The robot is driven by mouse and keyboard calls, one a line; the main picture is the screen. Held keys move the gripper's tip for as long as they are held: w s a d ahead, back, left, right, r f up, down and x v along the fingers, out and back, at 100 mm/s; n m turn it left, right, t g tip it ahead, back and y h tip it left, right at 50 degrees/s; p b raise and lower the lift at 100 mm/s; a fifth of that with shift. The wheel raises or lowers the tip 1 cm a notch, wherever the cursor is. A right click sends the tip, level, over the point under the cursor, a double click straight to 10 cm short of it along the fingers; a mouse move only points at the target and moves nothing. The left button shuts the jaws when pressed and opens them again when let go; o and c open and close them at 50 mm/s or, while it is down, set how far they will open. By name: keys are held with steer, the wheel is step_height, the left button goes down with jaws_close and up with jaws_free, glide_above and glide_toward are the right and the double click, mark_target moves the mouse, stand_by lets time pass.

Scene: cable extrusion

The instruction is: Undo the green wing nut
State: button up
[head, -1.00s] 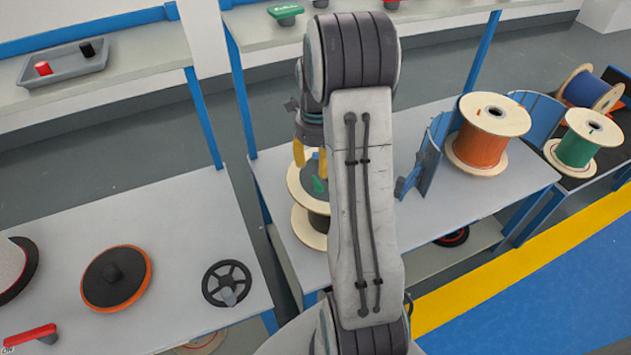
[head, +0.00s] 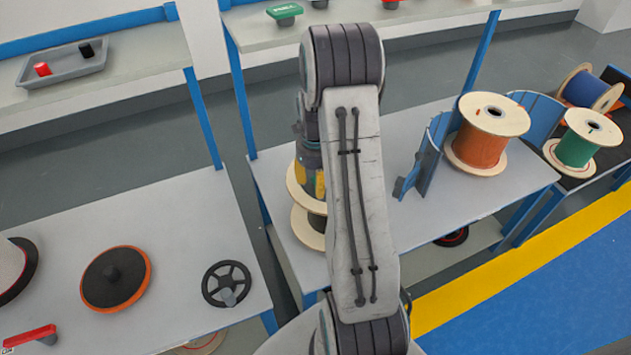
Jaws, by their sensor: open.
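The green wing nut is not visible now; my gripper and arm cover the place where it stood on top of the spool. That spool (head: 297,195) has pale wooden flanges and a dark core, and it stands upright on the grey table behind my arm. My gripper (head: 313,186), with yellow fingers, is open and points down over the middle of the spool's upper flange. I cannot tell whether the fingers touch the nut. My arm hides the spool's right side.
An orange cable spool (head: 480,145) stands between blue curved guards (head: 430,150) at the right of the table. A green cable spool (head: 577,145) is farther right. A black handwheel (head: 227,283) and an orange-rimmed disc (head: 116,278) are on the left table.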

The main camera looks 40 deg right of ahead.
steer(key=shift+f, duration=0.2)
jaws_close()
stand_by(0.5)
